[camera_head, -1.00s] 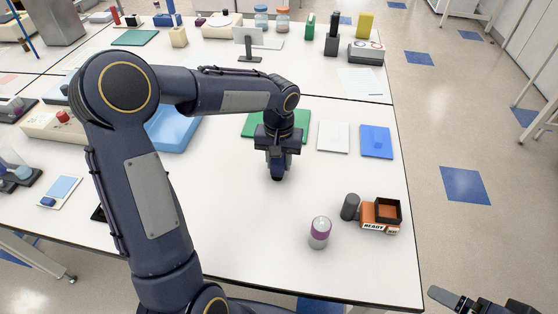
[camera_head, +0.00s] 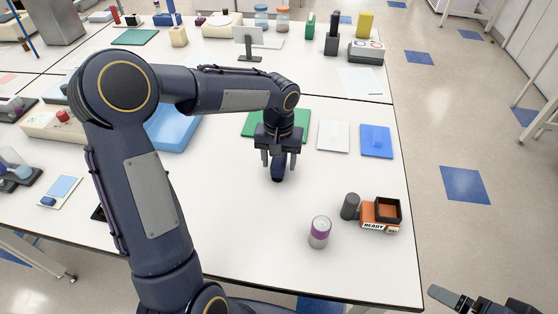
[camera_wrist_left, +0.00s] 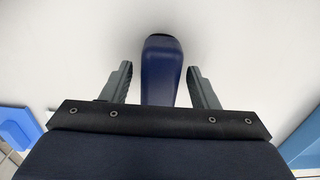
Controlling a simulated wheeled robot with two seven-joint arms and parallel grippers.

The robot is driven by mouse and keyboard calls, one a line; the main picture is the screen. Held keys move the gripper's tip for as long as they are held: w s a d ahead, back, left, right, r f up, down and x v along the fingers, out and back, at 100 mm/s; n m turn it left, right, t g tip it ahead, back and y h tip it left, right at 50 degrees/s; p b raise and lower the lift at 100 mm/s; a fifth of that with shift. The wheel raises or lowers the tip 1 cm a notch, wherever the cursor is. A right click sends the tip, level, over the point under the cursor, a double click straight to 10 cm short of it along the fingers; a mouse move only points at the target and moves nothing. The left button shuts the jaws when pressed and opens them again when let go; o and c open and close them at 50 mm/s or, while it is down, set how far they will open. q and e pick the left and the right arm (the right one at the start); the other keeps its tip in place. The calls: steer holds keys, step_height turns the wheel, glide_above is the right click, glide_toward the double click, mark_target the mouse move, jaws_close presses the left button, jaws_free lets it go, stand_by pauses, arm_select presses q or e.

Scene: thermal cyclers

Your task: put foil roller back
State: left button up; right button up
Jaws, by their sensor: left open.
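A dark blue object, which looks like the foil roller (camera_head: 277,173), is on the white table in the head view, directly below my left gripper (camera_head: 278,163). In the left wrist view the dark blue roller (camera_wrist_left: 162,75) lies between the two grey fingers, with a visible gap on each side. My left gripper is open and not closed on it. Its upper end is hidden behind the gripper body. My right gripper (camera_head: 450,298) shows only partly at the bottom right corner, away from the table; its jaw state is unclear.
Behind the left gripper lie a green mat (camera_head: 254,123), a white pad (camera_head: 333,137) and a blue pad (camera_head: 376,134). The table between is clear.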

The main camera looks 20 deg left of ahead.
arm_select(q)
step_height(320, 180, up, 10)
steer(key=s+r+m+t+h, duration=0.1)
steer(key=s+r+t+h, duration=0.15)
steer(key=s, duration=1.15)
steer(key=s+d+f+t, duration=0.1)
steer(key=s+f, duration=0.1)
steer(key=s, duration=0.2)
steer(key=s+d+f+t+h, duration=0.1)
steer(key=s+f+t, duration=0.1)
steer(key=s, duration=0.3)
steer(key=shift+s+f, duration=0.2)
steer(key=shift+f, duration=0.05)
